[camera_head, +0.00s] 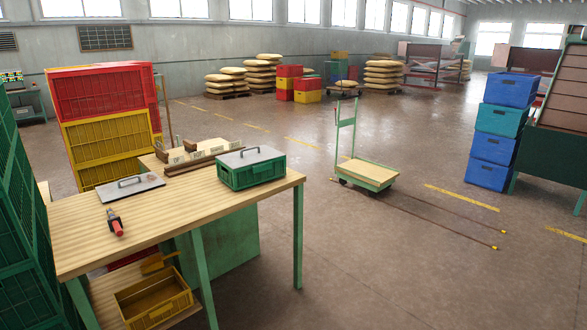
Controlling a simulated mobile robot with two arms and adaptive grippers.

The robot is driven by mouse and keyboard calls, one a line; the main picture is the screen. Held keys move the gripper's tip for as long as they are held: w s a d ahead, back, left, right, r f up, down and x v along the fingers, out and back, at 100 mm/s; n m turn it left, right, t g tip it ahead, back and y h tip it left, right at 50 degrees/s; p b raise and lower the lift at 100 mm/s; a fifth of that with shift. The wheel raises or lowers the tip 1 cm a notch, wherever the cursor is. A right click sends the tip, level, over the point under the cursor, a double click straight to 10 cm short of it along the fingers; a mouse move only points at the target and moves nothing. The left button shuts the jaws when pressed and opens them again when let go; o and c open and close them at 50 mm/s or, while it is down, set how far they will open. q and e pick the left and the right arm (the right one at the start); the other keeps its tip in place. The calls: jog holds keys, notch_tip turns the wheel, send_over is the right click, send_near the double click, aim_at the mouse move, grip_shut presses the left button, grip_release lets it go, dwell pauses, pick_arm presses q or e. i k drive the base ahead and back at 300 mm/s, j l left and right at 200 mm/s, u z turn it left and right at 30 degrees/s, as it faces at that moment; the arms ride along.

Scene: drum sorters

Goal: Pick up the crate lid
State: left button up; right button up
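A flat grey lid (112,194) with a dark bar handle lies on the wooden worktable (190,220), towards its far left. A second grey lid (232,160) with a similar handle sits on top of a green crate (258,176) at the table's right end. This crate looks closed, and its inside is hidden. Neither of my grippers shows in the head view.
A red-handled tool (116,226) lies near the flat lid. A wooden rack (190,163) stands at the table's back edge. A yellow crate (180,308) sits below. Stacked crates (100,140) flank the table.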

aim_at(254, 155)
jog(key=i, duration=0.65)
jog(key=i+u, duration=0.15)
jog(key=i, duration=0.5)
jog(key=i+l, duration=0.15)
jog(key=i, duration=0.5)
jog(key=i+l+u, duration=0.1)
jog(key=i, duration=0.6)
